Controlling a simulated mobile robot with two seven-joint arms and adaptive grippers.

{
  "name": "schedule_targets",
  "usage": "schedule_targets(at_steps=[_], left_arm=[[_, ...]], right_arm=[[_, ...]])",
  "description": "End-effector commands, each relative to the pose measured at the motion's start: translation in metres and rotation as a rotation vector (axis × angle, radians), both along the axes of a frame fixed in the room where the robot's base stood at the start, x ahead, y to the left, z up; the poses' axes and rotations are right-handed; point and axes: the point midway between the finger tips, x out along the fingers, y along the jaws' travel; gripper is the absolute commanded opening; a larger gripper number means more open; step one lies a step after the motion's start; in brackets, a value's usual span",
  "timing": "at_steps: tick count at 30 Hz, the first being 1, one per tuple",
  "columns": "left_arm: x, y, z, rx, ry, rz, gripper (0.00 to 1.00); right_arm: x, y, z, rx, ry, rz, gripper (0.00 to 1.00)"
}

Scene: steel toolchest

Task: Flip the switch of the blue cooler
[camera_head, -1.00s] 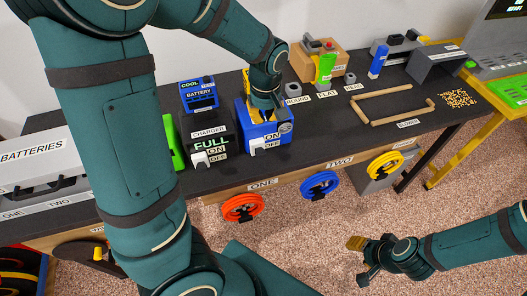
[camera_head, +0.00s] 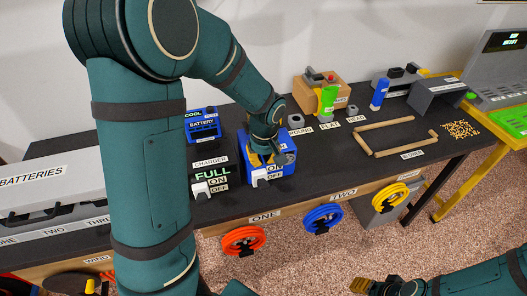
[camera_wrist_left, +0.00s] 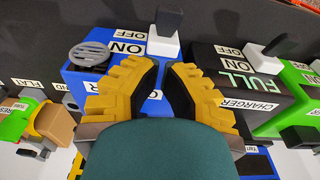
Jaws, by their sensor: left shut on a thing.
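The blue cooler (camera_head: 286,162) stands on the dark bench top with ON and OFF labels on its front. Its white switch (camera_head: 260,178) is at the front left of the labels; the switch also shows in the left wrist view (camera_wrist_left: 163,45), with its dark lever pointing to the OFF side. My left gripper (camera_head: 264,158) reaches down over the cooler, and its yellow fingers (camera_wrist_left: 161,66) are close together with the tips at the switch. My right gripper (camera_head: 375,287) is cut off at the bottom edge.
The black charger (camera_head: 212,170) with its own white switch (camera_head: 200,189) stands close left of the cooler. A blue battery box (camera_head: 203,125) is behind it. A green tool (camera_head: 327,100) and a wooden frame (camera_head: 395,133) are to the right.

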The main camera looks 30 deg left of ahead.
Motion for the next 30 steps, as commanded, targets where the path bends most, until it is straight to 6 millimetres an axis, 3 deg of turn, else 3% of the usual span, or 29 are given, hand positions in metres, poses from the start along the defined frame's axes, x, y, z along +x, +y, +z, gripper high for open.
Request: schedule_targets(at_steps=[4, 12, 30], left_arm=[[0.001, 0.003, -0.032, 0.001, 0.004, 0.0, 0.0], [-0.007, -0.008, -0.06, 0.001, 0.0, -0.002, 0.0], [-0.006, -0.01, -0.065, 0.006, -0.006, -0.001, 0.0]], right_arm=[[-0.002, 0.0, -0.009, 0.002, 0.006, 0.004, 0.47], [-0.005, 0.001, -0.016, 0.002, 0.011, 0.009, 0.47], [-0.006, 0.001, -0.018, 0.003, 0.013, 0.01, 0.47]])
